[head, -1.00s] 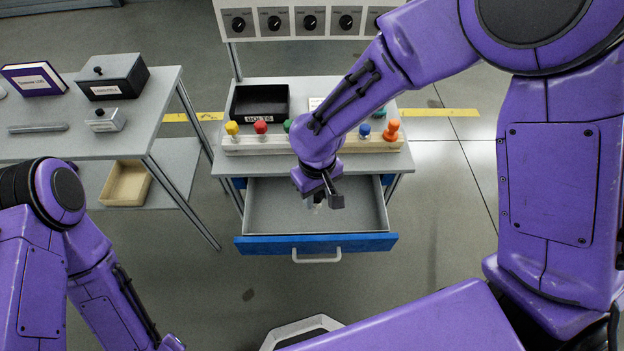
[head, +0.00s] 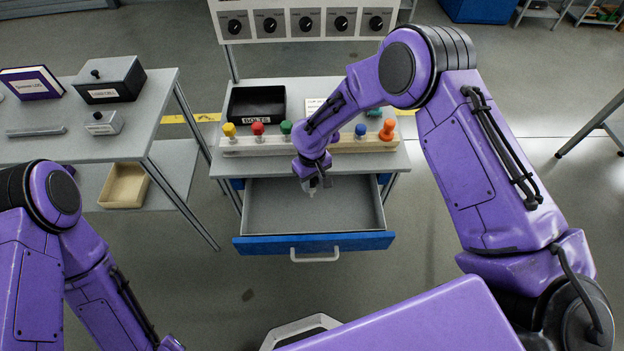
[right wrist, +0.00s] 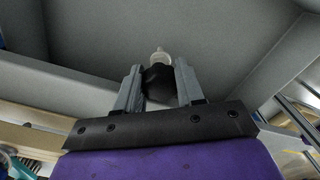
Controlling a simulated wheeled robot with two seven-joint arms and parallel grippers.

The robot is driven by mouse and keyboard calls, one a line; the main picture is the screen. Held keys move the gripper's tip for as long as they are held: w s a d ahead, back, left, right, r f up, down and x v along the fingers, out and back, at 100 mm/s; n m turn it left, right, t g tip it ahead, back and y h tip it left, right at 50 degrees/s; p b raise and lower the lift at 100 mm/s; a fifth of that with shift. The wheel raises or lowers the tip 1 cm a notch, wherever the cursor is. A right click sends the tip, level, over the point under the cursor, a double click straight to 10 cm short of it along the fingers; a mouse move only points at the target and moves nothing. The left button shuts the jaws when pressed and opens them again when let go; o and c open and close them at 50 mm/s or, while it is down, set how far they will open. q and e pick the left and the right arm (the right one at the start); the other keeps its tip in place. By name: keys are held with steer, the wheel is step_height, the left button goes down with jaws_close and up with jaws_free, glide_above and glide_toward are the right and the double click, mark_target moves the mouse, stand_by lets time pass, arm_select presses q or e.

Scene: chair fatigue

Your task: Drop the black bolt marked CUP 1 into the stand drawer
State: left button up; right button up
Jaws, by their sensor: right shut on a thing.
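The stand drawer (head: 350,212) is pulled open under the stand's top, with a grey floor and a blue front. My right gripper (head: 314,188) is over the drawer, pointing down. In the right wrist view, its fingers (right wrist: 158,86) are shut on the black bolt (right wrist: 157,77), which has a black head and a pale, whitish tip. The bolt's tip points toward the drawer floor. No CUP 1 marking can be read on it. My left arm is at the left edge, but its gripper is out of the picture.
On the stand top (head: 420,166) are a black tray (head: 257,118) and a wooden rack (head: 240,148) holding several coloured knobs. A dial panel (head: 300,25) rises behind. A side table (head: 60,145) with boxes stands left. The drawer floor looks clear.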

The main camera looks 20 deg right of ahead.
steer(key=shift+f, duration=0.2)
steer(key=shift+f+b, duration=0.3)
steer(key=shift+f, duration=0.1)
steer(key=o, duration=0.7)
step_height(320, 180, up, 13)
steer(key=shift+r, duration=0.15)
steer(key=shift+s, duration=0.1)
